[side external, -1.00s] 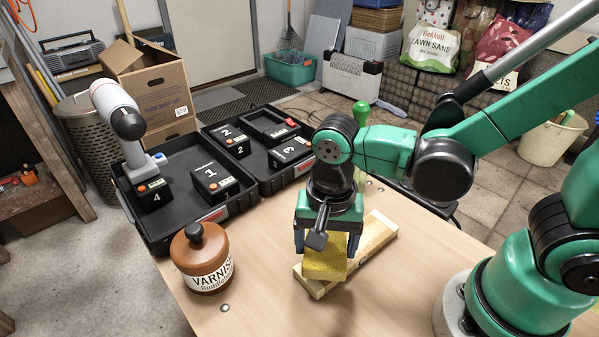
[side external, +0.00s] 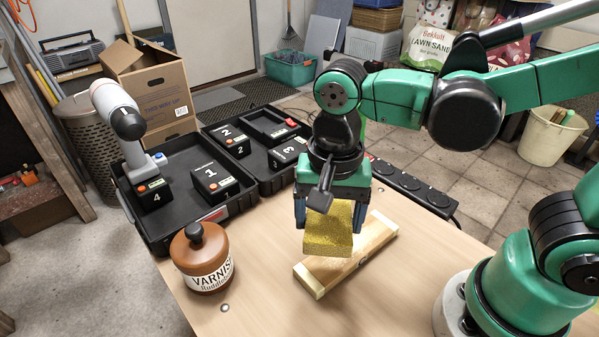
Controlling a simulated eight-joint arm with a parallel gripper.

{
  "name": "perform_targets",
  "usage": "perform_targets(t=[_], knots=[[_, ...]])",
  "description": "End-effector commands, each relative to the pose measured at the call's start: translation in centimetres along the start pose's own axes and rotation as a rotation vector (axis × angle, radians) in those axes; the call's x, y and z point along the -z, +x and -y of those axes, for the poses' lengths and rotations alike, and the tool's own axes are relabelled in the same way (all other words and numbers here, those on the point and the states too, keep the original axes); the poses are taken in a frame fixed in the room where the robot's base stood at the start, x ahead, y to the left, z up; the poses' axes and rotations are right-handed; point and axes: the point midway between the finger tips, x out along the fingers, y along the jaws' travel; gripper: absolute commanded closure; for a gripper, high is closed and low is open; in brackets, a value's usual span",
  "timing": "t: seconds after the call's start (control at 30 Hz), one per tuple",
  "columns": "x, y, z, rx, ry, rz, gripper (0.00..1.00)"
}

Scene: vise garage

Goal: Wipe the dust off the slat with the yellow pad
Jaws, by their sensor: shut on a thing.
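The yellow pad (side external: 328,232) is a gold-coloured block held between the fingers of my gripper (side external: 331,212). My gripper is shut on it, and the pad appears raised above the slat. The slat (side external: 358,254) is a pale wooden bar lying at a slant on the bench, below and to the right of the pad. Part of its far side is hidden behind the pad and gripper. I cannot make out dust on its visible face.
A brown varnish jar (side external: 203,260) stands left on the wooden bench (side external: 255,300). An open black case (side external: 160,235) with numbered black boxes lies behind it. A black power strip (side external: 415,190) lies at the back right. The bench front is clear.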

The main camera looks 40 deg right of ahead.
Motion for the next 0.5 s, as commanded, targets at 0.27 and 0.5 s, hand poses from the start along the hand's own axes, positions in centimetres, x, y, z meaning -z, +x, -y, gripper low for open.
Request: perform_targets(t=[0.27, 0.5], knots=[[-0.1, 0.0, 0.0, 0.0, 0.0, 0.0, 0.64], [0.0, 1.0, 0.1, 0.0, 0.0, 0.0, 0.64]])
